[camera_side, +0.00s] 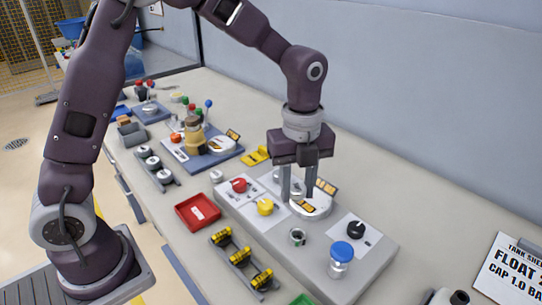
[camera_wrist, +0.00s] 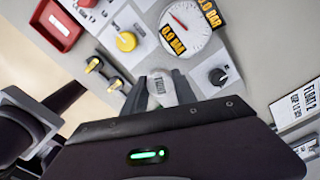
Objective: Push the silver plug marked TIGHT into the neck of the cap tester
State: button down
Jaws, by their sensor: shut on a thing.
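In the wrist view, my gripper (camera_wrist: 163,80) is shut on the silver plug (camera_wrist: 160,88), whose pale face shows lettering that looks like TIGHT. In the side view, my gripper (camera_side: 298,198) points down above the grey cap tester (camera_side: 318,262), in front of its round gauge. The plug is hard to make out there. The open metal neck (camera_side: 297,237) stands upright on the tester, nearer the camera than the fingers, apart from them and with nothing in it that I can see. In the wrist view, I cannot make out the neck.
The tester carries a red knob (camera_side: 239,185), a yellow knob (camera_side: 265,207), a black knob (camera_side: 356,229) and a gauge (camera_wrist: 187,28). A blue-capped jar (camera_side: 341,258) stands near the neck. A rack (camera_side: 226,257) with yellow-banded pieces and a red tray (camera_side: 180,214) lie left.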

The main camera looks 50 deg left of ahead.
jog(key=s+d, duration=0.2)
jog(key=d, duration=0.1)
jog(key=shift+r+m, duration=0.15)
jog(key=shift+m, duration=0.25)
send_over(298, 237)
jog(key=shift+f, duration=2.95)
jog(key=shift+f, duration=1.1)
jog(key=shift+r, duration=0.85)
jog(key=shift+f, duration=0.75)
